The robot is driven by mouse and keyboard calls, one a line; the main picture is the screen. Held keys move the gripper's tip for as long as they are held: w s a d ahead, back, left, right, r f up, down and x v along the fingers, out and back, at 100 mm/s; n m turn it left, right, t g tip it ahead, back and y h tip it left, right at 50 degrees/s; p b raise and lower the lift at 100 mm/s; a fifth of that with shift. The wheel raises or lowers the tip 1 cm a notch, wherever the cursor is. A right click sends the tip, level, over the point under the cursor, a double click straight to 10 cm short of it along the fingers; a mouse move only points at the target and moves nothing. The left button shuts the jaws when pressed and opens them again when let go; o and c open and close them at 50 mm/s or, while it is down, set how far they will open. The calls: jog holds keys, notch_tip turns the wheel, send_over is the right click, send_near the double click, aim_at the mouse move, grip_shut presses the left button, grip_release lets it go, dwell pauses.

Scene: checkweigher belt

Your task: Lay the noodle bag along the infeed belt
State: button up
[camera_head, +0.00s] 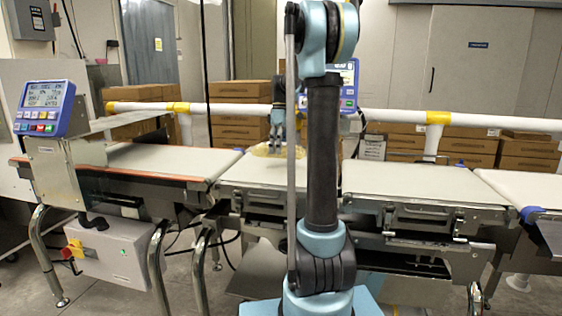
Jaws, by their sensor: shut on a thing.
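The noodle bag (262,151) is a pale yellow, see-through pack. It shows at the far side of the second belt section (255,175), and my upright arm hides its right part. My gripper (277,146) points down and is shut on the bag from above. I cannot tell whether the bag touches the belt surface. The long belt at the left (165,160), with orange edges, is bare. Which section is the infeed belt is not marked in view.
A control display (45,108) stands at the left belt's near end, and another (347,85) is behind my arm. A white rail (385,117) with yellow joints runs behind the belts. Cardboard boxes (240,125) stand beyond. Two bare belt sections (410,183) (525,189) extend right.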

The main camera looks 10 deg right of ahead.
aim_at(278, 158)
jog(key=shift+w+x, duration=0.25)
jog(key=shift+x, duration=0.8)
jog(key=shift+w+x, duration=0.2)
jog(key=shift+x, duration=0.85)
jog(key=shift+d+f, duration=0.15)
jog(key=shift+d, duration=0.1)
jog(key=o, duration=1.4)
jog(key=shift+o, duration=0.2)
jog(key=v, duration=1.2)
jog(key=shift+s, duration=0.1)
